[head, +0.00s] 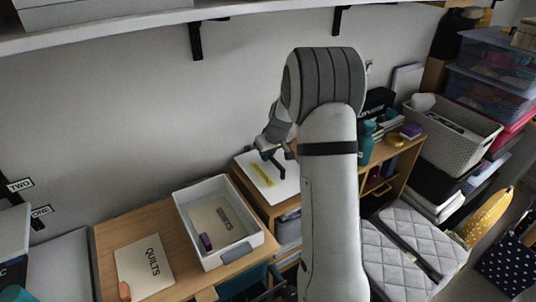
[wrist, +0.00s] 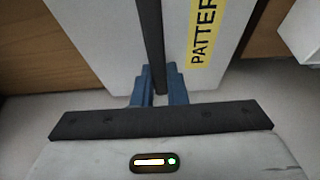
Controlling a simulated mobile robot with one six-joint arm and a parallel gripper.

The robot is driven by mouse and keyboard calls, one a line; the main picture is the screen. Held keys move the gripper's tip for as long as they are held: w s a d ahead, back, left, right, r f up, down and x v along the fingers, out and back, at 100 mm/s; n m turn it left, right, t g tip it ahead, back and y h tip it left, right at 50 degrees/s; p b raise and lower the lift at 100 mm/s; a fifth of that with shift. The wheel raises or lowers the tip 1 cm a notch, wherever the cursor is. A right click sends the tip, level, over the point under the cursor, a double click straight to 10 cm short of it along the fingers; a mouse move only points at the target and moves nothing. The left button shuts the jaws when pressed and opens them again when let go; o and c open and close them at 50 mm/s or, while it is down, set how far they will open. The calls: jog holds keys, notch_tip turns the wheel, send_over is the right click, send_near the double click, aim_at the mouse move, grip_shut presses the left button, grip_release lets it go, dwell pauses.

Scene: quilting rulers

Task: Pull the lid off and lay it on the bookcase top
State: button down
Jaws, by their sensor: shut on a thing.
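The lid (head: 268,180) is a flat white panel with a yellow label and a dark bar-like handle. In the wrist view the white lid (wrist: 105,45) shows the label letters "PATTER", cut off at the top. My gripper (head: 277,158) is over the lid in the head view. In the wrist view its blue fingers (wrist: 160,85) are shut on the lid's dark handle. The bookcase top (head: 262,208) is wood and shows below and around the lid. I cannot tell whether the lid touches it. A white open box (head: 183,221) stands to the left, with a small dark item inside.
A "QUILTS" panel (head: 138,278) lies on the wood left of the box. To the right are a teal bottle (head: 365,143), a grey basket (head: 468,145) and stacked bins (head: 490,90). A shelf (head: 110,32) runs above along the wall.

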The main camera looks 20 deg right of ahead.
jog(key=shift+f+b, duration=0.6)
jog(key=shift+f, duration=0.05)
jog(key=c, duration=1.4)
grip_release()
jog(key=shift+o, duration=0.2)
jog(key=shift+v, duration=3.95)
